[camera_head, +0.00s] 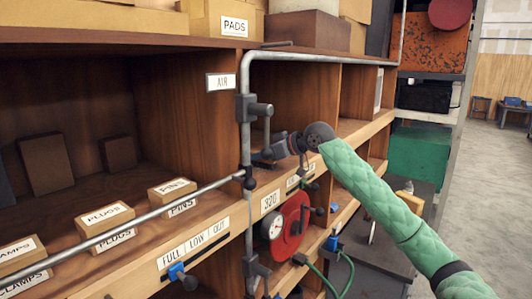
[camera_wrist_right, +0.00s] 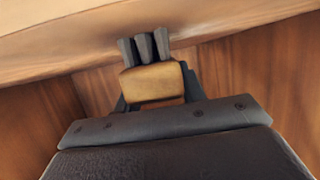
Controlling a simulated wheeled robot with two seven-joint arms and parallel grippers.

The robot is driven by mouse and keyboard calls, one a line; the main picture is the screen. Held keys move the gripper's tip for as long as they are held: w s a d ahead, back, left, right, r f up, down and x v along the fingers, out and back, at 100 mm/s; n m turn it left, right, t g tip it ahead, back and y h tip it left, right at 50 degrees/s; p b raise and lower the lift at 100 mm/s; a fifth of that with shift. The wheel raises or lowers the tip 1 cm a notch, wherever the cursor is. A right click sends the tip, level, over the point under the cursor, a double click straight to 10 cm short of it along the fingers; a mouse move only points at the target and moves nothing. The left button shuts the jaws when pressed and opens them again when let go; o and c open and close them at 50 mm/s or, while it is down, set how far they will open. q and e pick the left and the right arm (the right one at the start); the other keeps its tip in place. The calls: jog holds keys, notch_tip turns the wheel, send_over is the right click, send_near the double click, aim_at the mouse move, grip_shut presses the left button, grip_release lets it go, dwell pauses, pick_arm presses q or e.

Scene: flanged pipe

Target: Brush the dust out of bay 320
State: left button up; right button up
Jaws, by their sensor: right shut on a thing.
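Bay 320 (camera_head: 310,95) is an open wooden compartment right of the upright grey pipe, with a "320" label (camera_head: 270,201) on its front edge. My right gripper (camera_head: 268,153) is at the bay's mouth, just above the front ledge and close to the pipe. In the right wrist view the right gripper (camera_wrist_right: 155,98) is shut on a brush (camera_wrist_right: 153,82) with a tan wooden block and dark tufts. The tufts point away from me, close to pale wood at the top. Whether they touch it I cannot tell. I cannot make out dust. My left gripper is out of view.
The grey pipe (camera_head: 245,135) runs up past the bay and across its top. A thinner rod (camera_head: 150,216) crosses the left bay's front. A red disc (camera_head: 291,226) and a gauge (camera_head: 275,225) sit below the ledge. Labelled blocks (camera_head: 104,217) stand in the left bay.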

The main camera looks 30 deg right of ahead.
jog(key=shift+s+a+f, duration=0.1)
jog(key=shift+s+a, duration=0.3)
jog(key=shift+a, duration=0.5)
jog(key=shift+s+a, duration=0.35)
jog(key=shift+a, duration=0.5)
jog(key=shift+s+a, duration=0.3)
jog(key=shift+a, duration=0.5)
jog(key=shift+s+a, duration=0.3)
jog(key=shift+a, duration=0.45)
jog(key=shift+w+d, duration=0.3)
jog(key=shift+d, duration=0.55)
jog(key=shift+w+d, duration=0.35)
jog(key=shift+d, duration=0.5)
jog(key=shift+w+d, duration=0.35)
jog(key=shift+d, duration=0.45)
jog(key=shift+w+d, duration=0.35)
jog(key=shift+d, duration=0.5)
jog(key=shift+d, duration=0.1)
jog(key=shift+w+d, duration=0.2)
jog(key=shift+d, duration=0.3)
jog(key=shift+w+d, duration=0.2)
jog(key=shift+d, duration=0.25)
jog(key=shift+s+a, duration=0.25)
jog(key=shift+a, duration=0.35)
jog(key=shift+s+a, duration=0.25)
jog(key=shift+a, duration=0.3)
jog(key=shift+a, duration=0.15)
